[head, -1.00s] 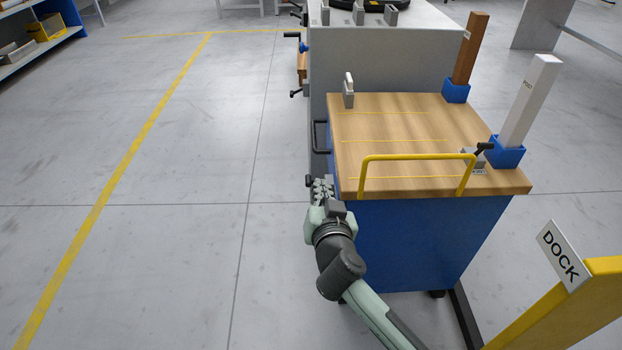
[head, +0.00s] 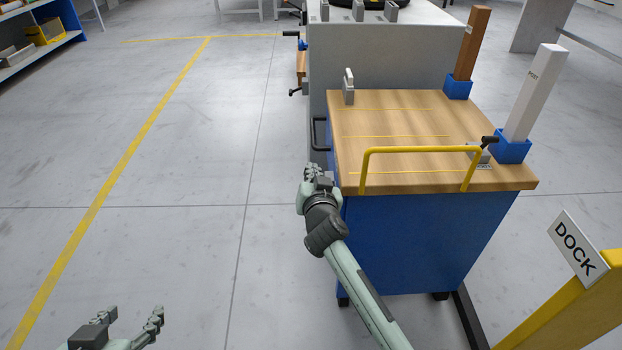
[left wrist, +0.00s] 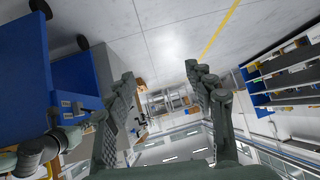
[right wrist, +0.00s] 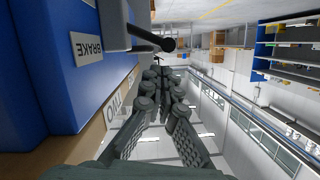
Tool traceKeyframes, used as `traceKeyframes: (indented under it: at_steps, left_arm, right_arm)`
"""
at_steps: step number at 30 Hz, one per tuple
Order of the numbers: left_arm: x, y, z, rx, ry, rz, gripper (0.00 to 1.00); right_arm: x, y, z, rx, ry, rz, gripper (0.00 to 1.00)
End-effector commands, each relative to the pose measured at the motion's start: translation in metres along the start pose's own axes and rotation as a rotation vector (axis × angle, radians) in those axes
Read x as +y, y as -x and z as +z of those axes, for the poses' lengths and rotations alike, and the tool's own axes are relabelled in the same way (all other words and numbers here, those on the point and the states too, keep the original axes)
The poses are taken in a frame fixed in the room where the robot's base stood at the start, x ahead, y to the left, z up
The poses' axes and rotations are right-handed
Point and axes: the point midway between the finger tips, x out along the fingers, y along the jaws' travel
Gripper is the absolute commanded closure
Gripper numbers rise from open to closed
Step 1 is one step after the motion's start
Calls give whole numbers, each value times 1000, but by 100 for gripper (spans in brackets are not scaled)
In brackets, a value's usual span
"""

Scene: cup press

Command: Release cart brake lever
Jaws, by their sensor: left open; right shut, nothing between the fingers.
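The cart (head: 420,240) is a blue cabinet with a wooden top. In the right wrist view, a BRAKE label (right wrist: 88,48) is on its blue side, and the brake lever (right wrist: 150,38), a dark rod with a round black knob, sticks out from a grey block beside it. My right gripper (head: 312,171) is at the cart's left side in the head view, shut and empty. In the right wrist view its fingertips (right wrist: 165,78) are close to the lever knob; contact cannot be told. The lever is hidden in the head view. My left gripper (head: 133,318) is open and empty, away from the cart.
A yellow rail (head: 420,151) edges the cart top. A second black-knobbed lever (head: 488,141) sits near the white post (head: 533,95). A grey station (head: 385,60) stands behind the cart. A yellow DOCK post (head: 565,310) is at right. The floor at left is clear.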

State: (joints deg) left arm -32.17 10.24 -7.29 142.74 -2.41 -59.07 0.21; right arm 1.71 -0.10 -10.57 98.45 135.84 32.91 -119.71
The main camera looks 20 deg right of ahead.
Motion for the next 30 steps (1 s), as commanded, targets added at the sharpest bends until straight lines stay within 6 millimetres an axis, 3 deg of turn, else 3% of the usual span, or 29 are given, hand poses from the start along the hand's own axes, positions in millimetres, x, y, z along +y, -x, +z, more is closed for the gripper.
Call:
traceKeyframes:
  at_steps: [6,12,26,30]
  left_arm:
    - [13,-1,-26,122,4,28,46]
    - [16,0,-34,158,6,35,46]
    - [14,0,-31,138,5,31,46]
    - [4,0,-10,41,0,9,46]
  right_arm:
    - [0,-2,11,-1,0,1,100]
    - [0,-3,12,-1,1,1,100]
    - [-1,-4,11,0,6,1,100]
    - [-2,-8,10,0,23,4,100]
